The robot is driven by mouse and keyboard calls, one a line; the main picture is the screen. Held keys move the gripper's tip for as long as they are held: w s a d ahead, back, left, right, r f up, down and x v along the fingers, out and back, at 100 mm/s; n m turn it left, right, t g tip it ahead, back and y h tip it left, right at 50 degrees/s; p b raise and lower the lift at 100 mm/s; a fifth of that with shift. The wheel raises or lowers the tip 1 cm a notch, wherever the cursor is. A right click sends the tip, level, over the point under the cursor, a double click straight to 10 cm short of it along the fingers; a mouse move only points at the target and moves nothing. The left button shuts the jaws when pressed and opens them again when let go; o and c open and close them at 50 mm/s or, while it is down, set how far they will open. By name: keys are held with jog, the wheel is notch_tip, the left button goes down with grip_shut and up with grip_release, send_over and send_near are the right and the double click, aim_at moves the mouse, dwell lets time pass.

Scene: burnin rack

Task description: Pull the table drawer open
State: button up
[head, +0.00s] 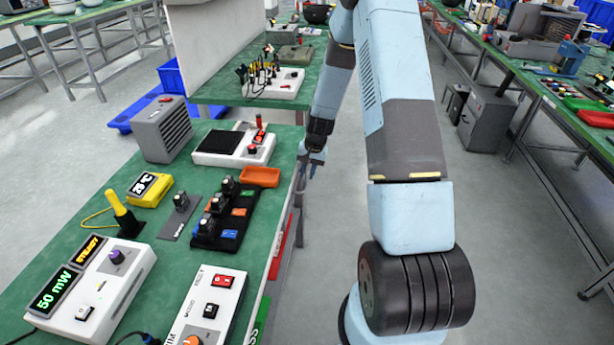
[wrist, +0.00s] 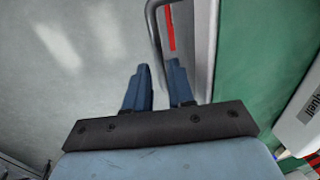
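The table (head: 160,255) has a green top and a pale side under its right edge. In the wrist view a pale grey drawer front (wrist: 205,40) with a red strip runs beside the green top. A dark bent bar handle (wrist: 154,32) stands out from it. My gripper (wrist: 159,72) has its two blue fingers apart, with the handle's bar reaching down between them, closer to the right finger. I cannot tell whether it touches. In the head view my gripper (head: 313,160) is low beside the table's right edge. The handle is not clear there.
An orange tray (head: 260,177), a black fixture (head: 225,225) and white instrument boxes (head: 208,308) stand on the table near its right edge.

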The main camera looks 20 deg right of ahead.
jog(key=shift+a+f, duration=0.2)
jog(key=shift+f, duration=0.85)
grip_shut()
